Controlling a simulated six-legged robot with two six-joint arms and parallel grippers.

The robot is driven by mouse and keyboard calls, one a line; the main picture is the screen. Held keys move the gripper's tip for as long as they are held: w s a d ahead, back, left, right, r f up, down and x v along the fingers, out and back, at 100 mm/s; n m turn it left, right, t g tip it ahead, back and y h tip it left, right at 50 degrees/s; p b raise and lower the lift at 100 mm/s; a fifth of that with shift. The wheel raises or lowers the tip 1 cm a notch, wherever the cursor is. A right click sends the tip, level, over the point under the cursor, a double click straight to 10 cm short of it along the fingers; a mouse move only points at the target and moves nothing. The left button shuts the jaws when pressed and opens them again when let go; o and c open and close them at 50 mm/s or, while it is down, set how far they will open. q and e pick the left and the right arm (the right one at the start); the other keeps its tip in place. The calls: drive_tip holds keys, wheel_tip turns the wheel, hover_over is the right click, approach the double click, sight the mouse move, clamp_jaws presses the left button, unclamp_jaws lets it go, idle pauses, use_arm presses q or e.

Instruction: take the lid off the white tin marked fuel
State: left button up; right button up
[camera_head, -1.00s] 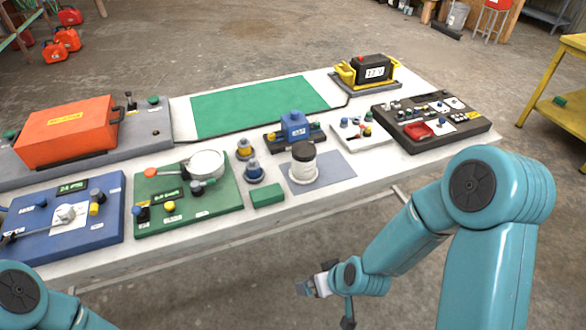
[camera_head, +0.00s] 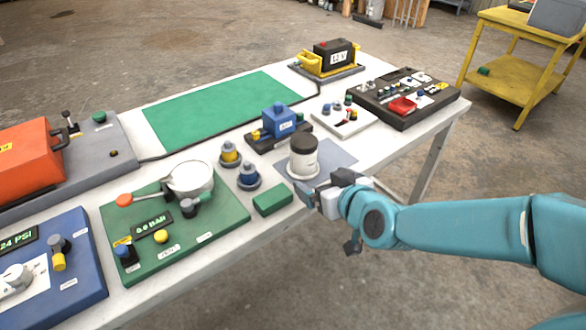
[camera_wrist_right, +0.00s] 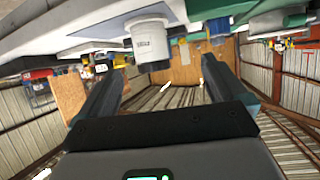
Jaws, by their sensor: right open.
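The white tin (camera_head: 302,163) stands upright on a grey mat near the table's front edge. Its black lid (camera_head: 304,143) is on top. In the right wrist view the tin (camera_wrist_right: 149,44) hangs at the upper middle with a small dark label too small to read surely. My right gripper (camera_head: 310,192) is at the table's front edge, just in front of the tin and low beside it. Its two fingers (camera_wrist_right: 157,88) are apart in the wrist view, with nothing between them, and the tin lies beyond them. My left gripper is out of view.
A green block (camera_head: 272,201) and a blue-capped knob (camera_head: 248,176) stand left of the tin. Behind it is a blue device (camera_head: 279,122); to the right are a white switch plate (camera_head: 341,122) and a black panel (camera_head: 405,98). The green mat (camera_head: 222,108) is bare.

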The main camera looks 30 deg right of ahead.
sight(308, 162)
drive_tip(key=shift+h, duration=0.3)
drive_tip(key=p+x, duration=0.2)
drive_tip(key=x, duration=0.1)
drive_tip(key=d+p+x, duration=0.1)
drive_tip(key=x, duration=0.2)
drive_tip(key=p+x, duration=0.2)
drive_tip(key=x, duration=0.1)
drive_tip(key=shift+w+d+r+p, duration=0.25)
drive_tip(key=shift+d+p, duration=0.05)
drive_tip(key=shift+w+d+f+t, duration=0.1)
drive_tip(key=shift+w+t, duration=0.2)
drive_tip(key=shift+w, duration=0.05)
drive_tip(key=p+x, duration=0.1)
drive_tip(key=x, duration=0.4)
drive_tip(key=shift+d+f, duration=0.1)
drive_tip(key=shift+d, duration=0.05)
drive_tip(key=c, duration=1.4)
